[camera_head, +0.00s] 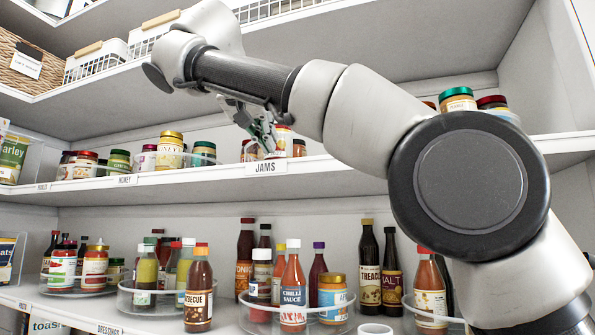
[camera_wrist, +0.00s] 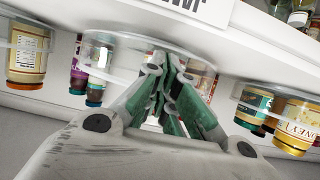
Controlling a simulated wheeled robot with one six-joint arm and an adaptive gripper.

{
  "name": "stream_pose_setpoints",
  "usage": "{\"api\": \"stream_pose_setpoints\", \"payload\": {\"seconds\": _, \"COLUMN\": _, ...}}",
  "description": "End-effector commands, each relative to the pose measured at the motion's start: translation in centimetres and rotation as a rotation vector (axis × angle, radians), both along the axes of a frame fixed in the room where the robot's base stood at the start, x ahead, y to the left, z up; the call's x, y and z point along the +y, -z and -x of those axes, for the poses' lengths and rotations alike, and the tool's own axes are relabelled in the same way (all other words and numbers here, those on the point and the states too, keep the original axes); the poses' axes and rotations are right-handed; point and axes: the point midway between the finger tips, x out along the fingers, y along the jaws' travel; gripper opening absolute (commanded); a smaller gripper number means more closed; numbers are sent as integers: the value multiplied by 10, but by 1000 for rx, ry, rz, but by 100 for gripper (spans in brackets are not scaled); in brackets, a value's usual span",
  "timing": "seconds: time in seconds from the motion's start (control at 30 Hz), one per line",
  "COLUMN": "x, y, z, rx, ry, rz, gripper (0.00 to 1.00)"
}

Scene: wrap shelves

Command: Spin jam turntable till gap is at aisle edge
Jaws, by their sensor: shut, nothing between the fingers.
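The jam turntable sits on the middle shelf behind the "JAMS" label (camera_head: 266,168), mostly hidden by my arm in the head view. In the wrist view, which looks upside down, its clear rim (camera_wrist: 205,68) curves around my fingertips. My gripper (camera_head: 270,143) is shut and empty, with its green fingertips (camera_wrist: 166,62) at the front part of this turntable. Whether they touch the rim I cannot tell. A few small jars (camera_head: 299,147) show on it beside and behind my fingers. In the wrist view, a jar (camera_wrist: 98,58) stands left of my fingers.
The honey turntable's jars (camera_head: 170,150) stand to the left on the same shelf. More jars (camera_head: 458,99) stand to the right, behind my arm. The lower shelf holds several bottles, such as chilli sauce (camera_head: 293,290). The upper shelf's underside (camera_head: 330,60) is above my arm.

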Motion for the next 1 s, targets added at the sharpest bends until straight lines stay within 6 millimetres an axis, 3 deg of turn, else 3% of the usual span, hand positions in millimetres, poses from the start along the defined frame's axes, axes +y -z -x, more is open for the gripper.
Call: {"api": "stream_pose_setpoints", "payload": {"seconds": 1.0, "x": 19, "y": 0, "z": -15, "rx": 0, "ry": 1, "rz": 0, "gripper": 0}}
